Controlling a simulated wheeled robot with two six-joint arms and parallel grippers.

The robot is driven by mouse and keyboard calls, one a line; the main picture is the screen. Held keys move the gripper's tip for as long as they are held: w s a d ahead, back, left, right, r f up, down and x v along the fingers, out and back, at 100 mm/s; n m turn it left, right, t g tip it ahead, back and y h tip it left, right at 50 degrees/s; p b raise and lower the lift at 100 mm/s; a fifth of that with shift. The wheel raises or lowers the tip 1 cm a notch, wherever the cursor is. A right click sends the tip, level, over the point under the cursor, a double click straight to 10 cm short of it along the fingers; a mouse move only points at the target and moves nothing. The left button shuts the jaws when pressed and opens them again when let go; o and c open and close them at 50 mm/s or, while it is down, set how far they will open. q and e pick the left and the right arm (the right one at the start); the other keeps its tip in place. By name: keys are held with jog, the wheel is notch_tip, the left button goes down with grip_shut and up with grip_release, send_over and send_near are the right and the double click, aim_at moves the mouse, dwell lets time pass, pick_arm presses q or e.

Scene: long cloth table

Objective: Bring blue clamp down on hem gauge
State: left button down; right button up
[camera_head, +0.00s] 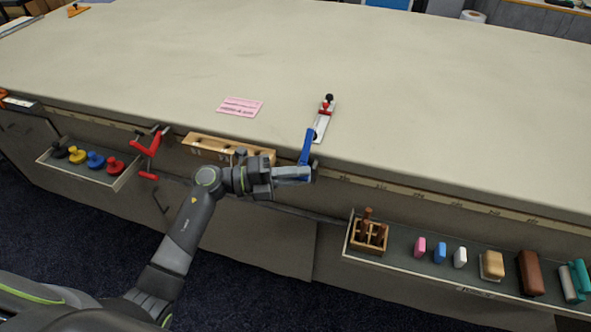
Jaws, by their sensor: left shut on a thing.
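The blue clamp (306,147) stands at the table's front edge, right of the middle, its lower end at my left gripper. The hem gauge appears to be the pale strip (321,124) on the table just behind the clamp, with a red part (326,107) and a black knob at its far end. My left gripper (307,174) is at the front edge, shut on the lower end of the blue clamp. The fingers hide part of that end. Whether the clamp touches the gauge is unclear. My right gripper is not in view.
A pink card (240,106) lies on the otherwise mostly bare cloth table (420,100). A red clamp (148,146) and a wooden rack (210,146) sit along the front edge. A left tray (108,180) holds coloured knobs; a right tray (400,262) holds several blocks.

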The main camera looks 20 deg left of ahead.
aim_at(307, 152)
pick_arm(q)
jog(key=w+r+n+p, duration=0.2)
jog(key=p, duration=0.2)
jog(key=w+r+n+y+p, duration=0.1)
jog(key=w+r+n+p, duration=0.1)
jog(key=p, duration=0.2)
jog(key=shift+w+d+r+n+g+y+p, duration=0.1)
jog(key=shift+w+r+n+g+y+p, duration=0.2)
jog(key=shift+w+g+p, duration=0.1)
jog(key=shift+w+r+n+g+y+p, duration=0.1)
jog(key=shift+w+n+g+y+p, duration=0.2)
jog(key=shift+w+n+p, duration=0.7)
jog(key=shift+w+r, duration=0.1)
jog(key=shift+w, duration=0.1)
jog(key=shift+w+r, duration=0.15)
jog(key=shift+r, duration=0.05)
jog(key=c, duration=1.4)
grip_release()
jog(key=shift+o, duration=0.2)
jog(key=shift+w+f, duration=0.25)
